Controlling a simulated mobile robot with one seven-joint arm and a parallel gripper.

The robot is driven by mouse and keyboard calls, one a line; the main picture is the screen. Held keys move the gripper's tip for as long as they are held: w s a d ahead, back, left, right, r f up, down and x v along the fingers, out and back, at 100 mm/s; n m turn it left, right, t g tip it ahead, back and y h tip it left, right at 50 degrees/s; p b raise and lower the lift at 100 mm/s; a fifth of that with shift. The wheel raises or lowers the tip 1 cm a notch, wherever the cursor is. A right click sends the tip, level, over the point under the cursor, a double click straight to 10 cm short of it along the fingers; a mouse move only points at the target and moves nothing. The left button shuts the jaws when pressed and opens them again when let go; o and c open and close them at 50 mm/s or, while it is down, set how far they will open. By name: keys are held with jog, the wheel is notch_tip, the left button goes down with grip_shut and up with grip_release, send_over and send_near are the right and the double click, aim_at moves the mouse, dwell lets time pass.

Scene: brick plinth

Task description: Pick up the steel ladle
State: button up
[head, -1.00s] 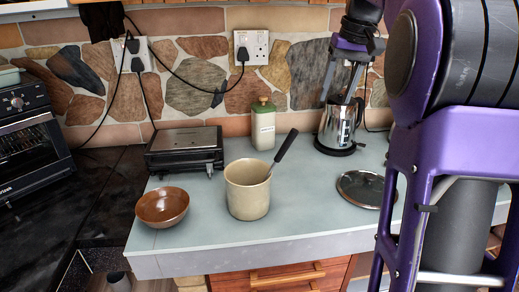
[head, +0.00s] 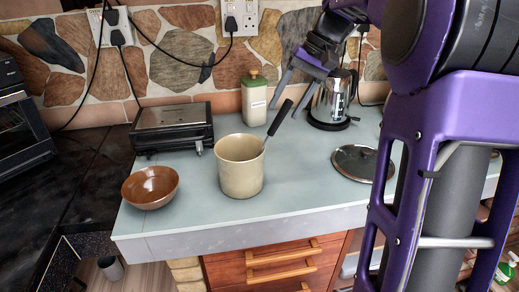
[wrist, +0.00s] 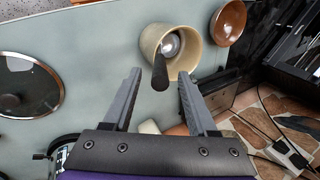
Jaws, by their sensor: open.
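The steel ladle (head: 280,118) stands tilted in a beige crock (head: 240,173), its black handle sticking up and to the right past the rim. In the wrist view the dark handle (wrist: 160,74) points towards me, and the ladle's shiny steel part (wrist: 170,45) shows inside the crock. My gripper (head: 285,110) is open and empty, just above and to the right of the crock, near the handle's top. In the wrist view the handle end appears between my two fingertips (wrist: 159,73); I cannot tell whether it is at their depth.
A brown bowl (head: 150,188) sits left of the crock. Behind are a black grill (head: 172,127), a green-lidded canister (head: 254,100) and a steel kettle (head: 333,98). A glass lid (head: 358,163) lies to the right. The counter's front strip (head: 300,208) is clear.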

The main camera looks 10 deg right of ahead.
aim_at(271, 133)
jog(key=shift+b+x, duration=0.6)
jog(key=shift+x, duration=2.2)
jog(key=shift+s, duration=0.1)
grip_shut()
